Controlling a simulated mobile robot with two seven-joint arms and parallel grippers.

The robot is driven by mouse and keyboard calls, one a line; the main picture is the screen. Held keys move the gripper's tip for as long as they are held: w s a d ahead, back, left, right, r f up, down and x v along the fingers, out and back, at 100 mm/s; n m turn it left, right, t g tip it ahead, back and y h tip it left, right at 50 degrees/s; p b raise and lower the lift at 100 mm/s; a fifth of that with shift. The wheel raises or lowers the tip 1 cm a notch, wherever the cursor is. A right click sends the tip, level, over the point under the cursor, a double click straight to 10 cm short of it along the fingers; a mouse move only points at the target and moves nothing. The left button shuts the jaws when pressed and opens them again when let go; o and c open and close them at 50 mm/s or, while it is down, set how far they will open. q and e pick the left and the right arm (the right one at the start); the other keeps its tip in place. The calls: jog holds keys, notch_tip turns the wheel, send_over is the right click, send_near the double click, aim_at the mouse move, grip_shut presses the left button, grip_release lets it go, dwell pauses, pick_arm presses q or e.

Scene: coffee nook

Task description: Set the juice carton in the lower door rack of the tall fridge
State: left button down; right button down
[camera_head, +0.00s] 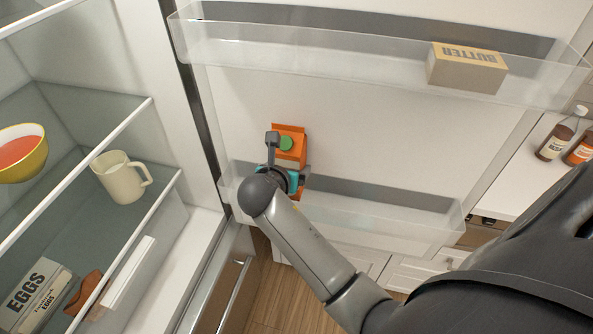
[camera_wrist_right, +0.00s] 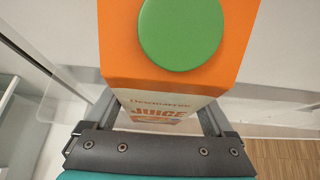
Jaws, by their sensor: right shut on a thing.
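The orange juice carton (camera_head: 291,147) with a green cap is upright at the left end of the lower door rack (camera_head: 400,229) of the open fridge door. My right gripper (camera_head: 287,178) is shut on it, and my arm hides much of its lower part. In the right wrist view the carton (camera_wrist_right: 180,75) stands between the two fingers (camera_wrist_right: 158,118), with its green cap and "JUICE" label showing. The rack's clear wall shows behind it. I cannot tell whether the carton's bottom touches the rack floor. My left gripper is not in view.
A butter box (camera_head: 466,67) sits in the upper door rack (camera_head: 300,44). Fridge shelves at left hold a yellow bowl (camera_head: 22,155), a cream mug (camera_head: 121,178) and an egg box (camera_head: 38,297). The lower rack right of the carton is clear. Bottles (camera_head: 556,138) stand on a counter at right.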

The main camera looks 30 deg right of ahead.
jog(key=shift+w+f+b, duration=0.15)
jog(key=shift+f+b, duration=0.25)
jog(key=shift+f, duration=1.75)
jog(key=shift+f, duration=0.15)
grip_release()
jog(key=shift+f, duration=0.15)
jog(key=shift+s+r, duration=0.2)
jog(key=shift+r, duration=0.05)
jog(key=p+v, duration=0.1)
jog(key=v, duration=1)
jog(key=shift+s+a+r+p, duration=0.15)
jog(key=shift+a+r+p, duration=0.05)
jog(key=shift+a+p, duration=0.1)
